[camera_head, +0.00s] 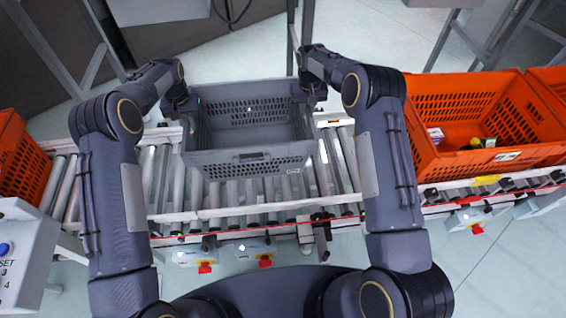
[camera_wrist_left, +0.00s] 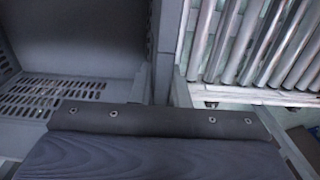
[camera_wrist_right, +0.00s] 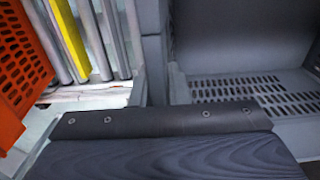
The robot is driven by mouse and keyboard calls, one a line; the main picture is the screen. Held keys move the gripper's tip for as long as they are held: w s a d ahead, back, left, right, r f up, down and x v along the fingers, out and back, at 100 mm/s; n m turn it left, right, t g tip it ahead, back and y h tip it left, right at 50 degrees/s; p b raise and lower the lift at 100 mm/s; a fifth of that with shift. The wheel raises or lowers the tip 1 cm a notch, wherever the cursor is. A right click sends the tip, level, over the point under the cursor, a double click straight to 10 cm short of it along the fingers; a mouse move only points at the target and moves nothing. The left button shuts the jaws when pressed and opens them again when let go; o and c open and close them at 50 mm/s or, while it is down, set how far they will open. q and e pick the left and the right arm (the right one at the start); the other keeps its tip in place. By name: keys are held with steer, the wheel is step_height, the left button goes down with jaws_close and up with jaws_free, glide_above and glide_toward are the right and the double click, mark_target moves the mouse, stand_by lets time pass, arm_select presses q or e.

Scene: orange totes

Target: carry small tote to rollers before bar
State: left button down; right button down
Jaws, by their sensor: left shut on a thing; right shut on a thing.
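The small grey tote (camera_head: 250,165) is in the middle of the head view, over the rollers (camera_head: 240,192). It looks empty. My left gripper (camera_head: 183,102) is shut on its left wall, and my right gripper (camera_head: 308,90) is shut on its right wall. In the left wrist view the tote's wall (camera_wrist_left: 160,60) runs up from my gripper, with rollers (camera_wrist_left: 260,40) beside it. In the right wrist view the tote's wall (camera_wrist_right: 155,50) stands the same way. I cannot tell whether the tote's bottom touches the rollers. No bar can be made out clearly.
A large orange tote (camera_head: 480,165) with a few small items stands on the conveyor to the right. Another orange tote (camera_head: 20,165) stands at the left. A control box (camera_head: 25,255) is at the lower left. Rollers are bare on both sides of the grey tote.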

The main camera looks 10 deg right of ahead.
arm_select(q)
steer(key=shift+r, duration=0.2)
arm_select(e)
steer(key=shift+s+r, duration=0.1)
steer(key=shift+r, duration=0.05)
